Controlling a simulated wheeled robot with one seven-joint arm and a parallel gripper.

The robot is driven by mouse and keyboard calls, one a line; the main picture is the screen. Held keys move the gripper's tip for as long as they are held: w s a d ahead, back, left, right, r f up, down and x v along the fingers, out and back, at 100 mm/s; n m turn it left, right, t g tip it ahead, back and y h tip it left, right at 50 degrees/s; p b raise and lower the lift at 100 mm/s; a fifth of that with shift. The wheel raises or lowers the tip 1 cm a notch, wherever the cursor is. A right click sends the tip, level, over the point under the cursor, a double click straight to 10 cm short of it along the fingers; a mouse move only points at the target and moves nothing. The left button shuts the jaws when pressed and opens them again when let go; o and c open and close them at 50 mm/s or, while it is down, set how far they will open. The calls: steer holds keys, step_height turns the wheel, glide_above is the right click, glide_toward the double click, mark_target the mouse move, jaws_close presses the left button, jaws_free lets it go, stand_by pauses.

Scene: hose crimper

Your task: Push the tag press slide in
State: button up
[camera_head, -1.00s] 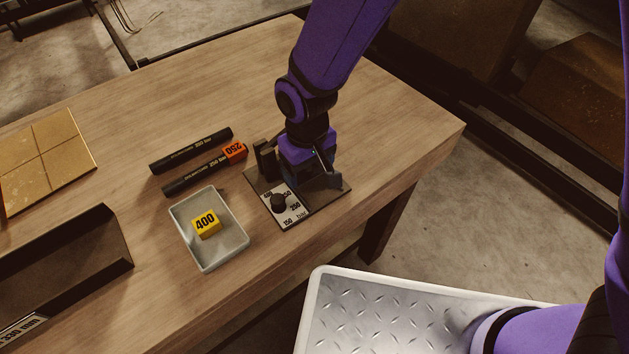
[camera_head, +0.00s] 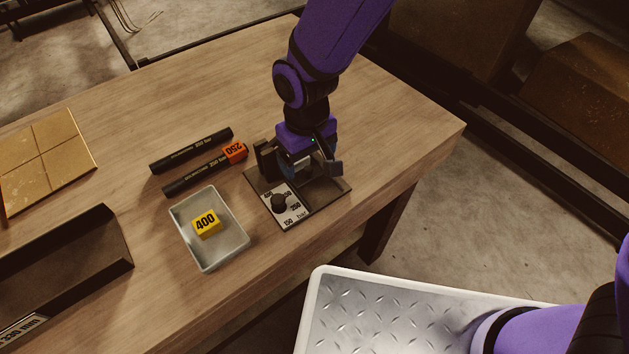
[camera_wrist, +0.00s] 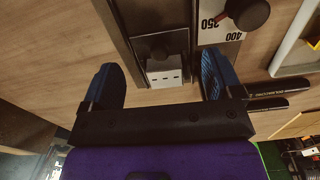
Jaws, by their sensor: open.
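The tag press is a dark base plate (camera_head: 328,194) near the table's front right edge, with a black upright block (camera_head: 265,158) at its back left. My gripper (camera_head: 311,167) is over the press, pointing down. In the wrist view my gripper (camera_wrist: 160,80) is open, one blue pad on each side of the slide, with gaps on both sides. My gripper hides much of the press in the head view; contact cannot be told.
A white pressure dial with a black knob (camera_head: 279,202) sits on the plate. A grey tray (camera_head: 241,240) holds a yellow 400 tag (camera_head: 206,222). Two black hoses lie behind, one with an orange 250 tag (camera_head: 235,151). A dark trough (camera_head: 75,262) lies left.

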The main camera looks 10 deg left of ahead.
mark_target(309, 168)
steer(key=shift+s+r, duration=0.1)
steer(key=shift+r, duration=3)
steer(key=shift+d, duration=0.15)
